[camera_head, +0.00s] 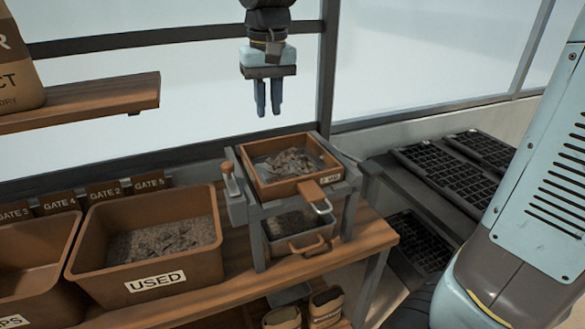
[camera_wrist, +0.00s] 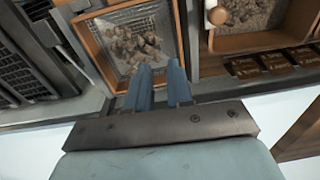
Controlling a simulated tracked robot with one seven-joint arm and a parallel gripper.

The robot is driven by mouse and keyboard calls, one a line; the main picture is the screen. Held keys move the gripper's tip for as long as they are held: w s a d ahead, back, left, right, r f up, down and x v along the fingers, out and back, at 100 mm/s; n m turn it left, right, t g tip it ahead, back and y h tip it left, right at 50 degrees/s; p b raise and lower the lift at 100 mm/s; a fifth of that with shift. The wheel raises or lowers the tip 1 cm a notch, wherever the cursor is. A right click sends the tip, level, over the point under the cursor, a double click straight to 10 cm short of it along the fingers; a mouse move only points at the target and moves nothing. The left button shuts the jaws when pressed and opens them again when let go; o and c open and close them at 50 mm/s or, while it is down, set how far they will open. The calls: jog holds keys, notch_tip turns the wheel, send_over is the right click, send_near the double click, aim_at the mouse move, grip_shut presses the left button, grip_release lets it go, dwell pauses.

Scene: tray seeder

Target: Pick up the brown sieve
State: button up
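The brown sieve (camera_head: 248,169) is a square brown frame with a mesh floor and a brown handle at its front right. It sits on top of a grey stand (camera_head: 255,215) and holds a heap of brown debris. In the wrist view, the sieve (camera_wrist: 97,48) lies beyond my fingers, at the upper left of centre. My gripper (camera_head: 268,100) hangs above and behind the sieve in the head view, fingers down and clear of it. Its fingers (camera_wrist: 160,75) are apart with nothing between them, so it is open.
A brown bin labelled USED (camera_head: 155,281) stands left of the stand on the wooden bench (camera_head: 235,292). A lower tray (camera_head: 300,250) sits under the sieve. Black seed trays (camera_head: 455,178) lie to the right. A wooden shelf (camera_head: 90,103) is at upper left.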

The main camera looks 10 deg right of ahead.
jog(key=a, duration=0.4)
send_over(252, 167)
jog(key=shift+g, duration=0.3)
jog(key=f, duration=0.9)
jog(key=shift+s+d+f, duration=0.1)
jog(key=shift+d+f, duration=0.1)
jog(key=shift+f, duration=0.1)
jog(key=shift+w+a+f, duration=0.1)
jog(key=shift+f, duration=1.15)
jog(key=shift+w+a+f, duration=0.1)
jog(key=shift+f, duration=1.1)
jog(key=shift+c, duration=0.5)
grip_shut()
